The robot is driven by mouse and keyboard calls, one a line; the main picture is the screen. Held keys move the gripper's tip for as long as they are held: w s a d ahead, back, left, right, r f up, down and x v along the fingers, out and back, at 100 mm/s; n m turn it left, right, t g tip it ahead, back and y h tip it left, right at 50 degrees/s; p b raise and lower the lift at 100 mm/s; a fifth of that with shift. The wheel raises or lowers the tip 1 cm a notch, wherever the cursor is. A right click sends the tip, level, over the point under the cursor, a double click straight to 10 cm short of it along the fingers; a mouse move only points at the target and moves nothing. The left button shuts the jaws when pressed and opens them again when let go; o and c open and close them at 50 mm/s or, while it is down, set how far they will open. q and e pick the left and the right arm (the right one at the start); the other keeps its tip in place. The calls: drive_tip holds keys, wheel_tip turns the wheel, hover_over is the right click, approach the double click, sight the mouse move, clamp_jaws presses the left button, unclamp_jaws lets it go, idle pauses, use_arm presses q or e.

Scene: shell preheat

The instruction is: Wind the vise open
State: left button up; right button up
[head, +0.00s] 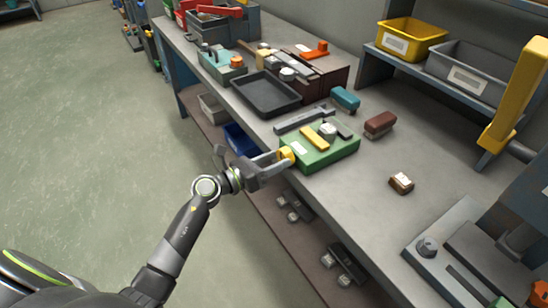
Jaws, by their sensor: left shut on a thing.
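A green box-shaped fixture (327,158) sits at the front edge of the workbench, with a yellow bar, a grey round part and a dark block on top. I cannot tell for sure whether it is the vise. A small yellow knob or handle (287,153) sticks out of its left front side. My left gripper (283,158) reaches in from the left, beyond the bench edge, and is shut on this yellow handle. The fingers partly hide the handle. My right gripper is not in view.
A black tray (266,94), a teal block (345,98), a brown block (380,124) and a small brown-and-white piece (401,182) lie on the bench. A grey machine (455,252) with a yellow lever (515,92) stands at right. Yellow (410,36) and grey bins sit on a shelf.

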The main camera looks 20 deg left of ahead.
use_arm(q)
drive_tip(key=shift+r+n+p, duration=0.2)
drive_tip(key=shift+n+p, duration=0.5)
drive_tip(key=shift+n, duration=0.3)
drive_tip(key=n+p, duration=0.2)
drive_tip(key=shift+n, duration=0.3)
drive_tip(key=n+p, duration=0.3)
drive_tip(key=shift+w+a+n, duration=0.1)
drive_tip(key=shift+n, duration=0.3)
drive_tip(key=n+p, duration=0.4)
drive_tip(key=n, duration=0.1)
drive_tip(key=shift+f, duration=0.2)
drive_tip(key=shift+f+n+p, duration=0.2)
drive_tip(key=shift+n+p, duration=0.9)
drive_tip(key=shift+n, duration=0.8)
drive_tip(key=o, duration=1)
